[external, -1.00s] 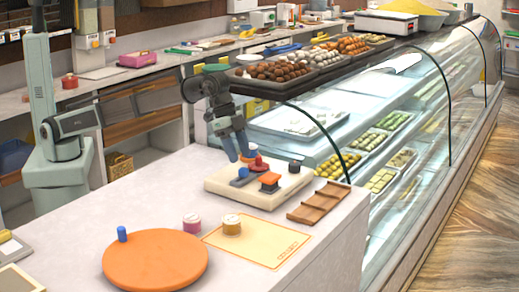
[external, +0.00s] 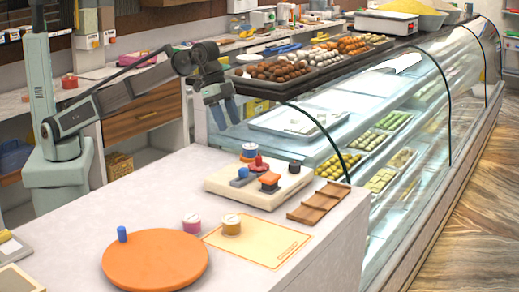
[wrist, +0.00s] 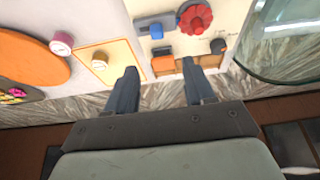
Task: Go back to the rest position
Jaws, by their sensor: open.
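My gripper (external: 227,113) is open and empty. It hangs in the air above the back of the counter, higher than the cream board (external: 258,190) and clear of everything on it.
An orange round board (external: 155,262) with a blue knob, a pink jar (external: 192,223), a yellow jar (external: 231,225) and a yellow mat (external: 275,244) lie in front. A brown wooden rack (external: 319,203) sits by the counter edge. Sweet trays (external: 285,85) top the glass case at right.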

